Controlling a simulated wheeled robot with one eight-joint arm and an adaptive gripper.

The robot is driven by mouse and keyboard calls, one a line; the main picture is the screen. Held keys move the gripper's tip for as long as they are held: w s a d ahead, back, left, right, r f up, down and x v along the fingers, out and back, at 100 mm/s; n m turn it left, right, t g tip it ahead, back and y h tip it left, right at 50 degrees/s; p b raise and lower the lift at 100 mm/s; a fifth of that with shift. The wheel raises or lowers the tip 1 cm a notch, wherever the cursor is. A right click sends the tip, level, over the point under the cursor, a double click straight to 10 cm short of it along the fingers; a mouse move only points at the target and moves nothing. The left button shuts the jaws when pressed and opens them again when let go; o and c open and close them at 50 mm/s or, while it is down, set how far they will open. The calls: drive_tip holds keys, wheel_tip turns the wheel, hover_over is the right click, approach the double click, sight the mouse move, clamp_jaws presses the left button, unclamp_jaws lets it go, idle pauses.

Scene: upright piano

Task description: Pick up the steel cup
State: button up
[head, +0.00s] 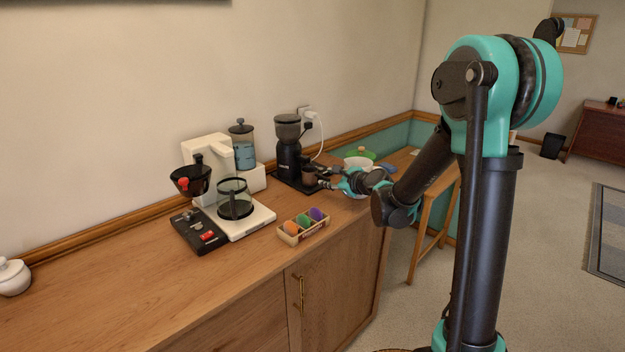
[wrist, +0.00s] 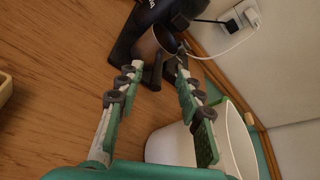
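The steel cup (wrist: 150,46) stands at the foot of the black coffee grinder, just ahead of my fingertips in the wrist view. It looks brownish and tilted there because of the camera angle. In the head view the cup (head: 309,176) is small and dark, below the grinder's spout. My gripper (wrist: 158,64) is open, with its two fingers spread and nothing clearly held between them. In the head view my gripper (head: 324,178) reaches in from the right, close to the cup. I cannot tell whether the fingertips touch it.
The black grinder (head: 288,150) stands behind the cup. A white bowl (wrist: 172,146) is close beside my right finger in the wrist view. A coffee maker (head: 258,218) and a box (head: 290,239) of coloured items are left of my gripper. The counter front (head: 180,305) is clear.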

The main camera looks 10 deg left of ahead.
sight(324, 177)
drive_tip(key=shift+x, duration=2.8)
drive_tip(key=shift+f, duration=0.15)
clamp_jaws()
